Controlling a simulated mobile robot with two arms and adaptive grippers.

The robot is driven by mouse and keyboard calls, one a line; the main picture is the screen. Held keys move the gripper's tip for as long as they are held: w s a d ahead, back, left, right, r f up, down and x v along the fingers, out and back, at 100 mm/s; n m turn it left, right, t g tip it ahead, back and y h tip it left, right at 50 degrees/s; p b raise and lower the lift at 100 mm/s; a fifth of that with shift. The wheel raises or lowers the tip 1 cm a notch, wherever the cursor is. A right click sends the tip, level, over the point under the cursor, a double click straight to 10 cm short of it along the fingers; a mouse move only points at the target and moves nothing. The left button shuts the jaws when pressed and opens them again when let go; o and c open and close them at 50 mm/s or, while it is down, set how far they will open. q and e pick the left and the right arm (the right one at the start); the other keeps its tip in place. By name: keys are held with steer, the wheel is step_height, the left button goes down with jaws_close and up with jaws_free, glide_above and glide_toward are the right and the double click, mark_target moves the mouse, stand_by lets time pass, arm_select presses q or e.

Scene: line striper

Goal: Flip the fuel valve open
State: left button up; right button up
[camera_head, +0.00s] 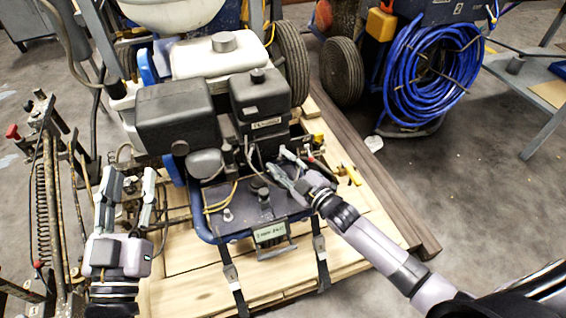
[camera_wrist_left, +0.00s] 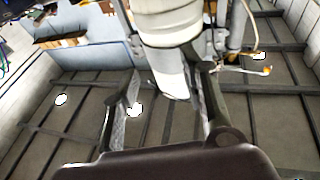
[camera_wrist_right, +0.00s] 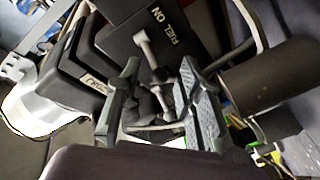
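The fuel valve shows in the right wrist view as a small grey metal lever (camera_wrist_right: 150,55) with a rounded end. It lies in front of a dark panel (camera_wrist_right: 172,30) marked "FUEL ON". My right gripper (camera_wrist_right: 160,98) is open, with its two fingers apart around the lower part of the lever area; I cannot tell whether they touch it. In the head view my right gripper (camera_head: 283,166) is at the right side of the engine (camera_head: 260,100), where the valve is too small to make out. My left gripper (camera_head: 132,185) is open and empty at the left of the machine.
The line striper stands strapped on a wooden pallet (camera_head: 205,290). A blue hose coil (camera_head: 430,75) hangs at the back right. A spring-and-rod frame (camera_head: 45,210) stands at the left.

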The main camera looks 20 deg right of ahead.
steer(key=shift+f, duration=0.1)
jaws_close()
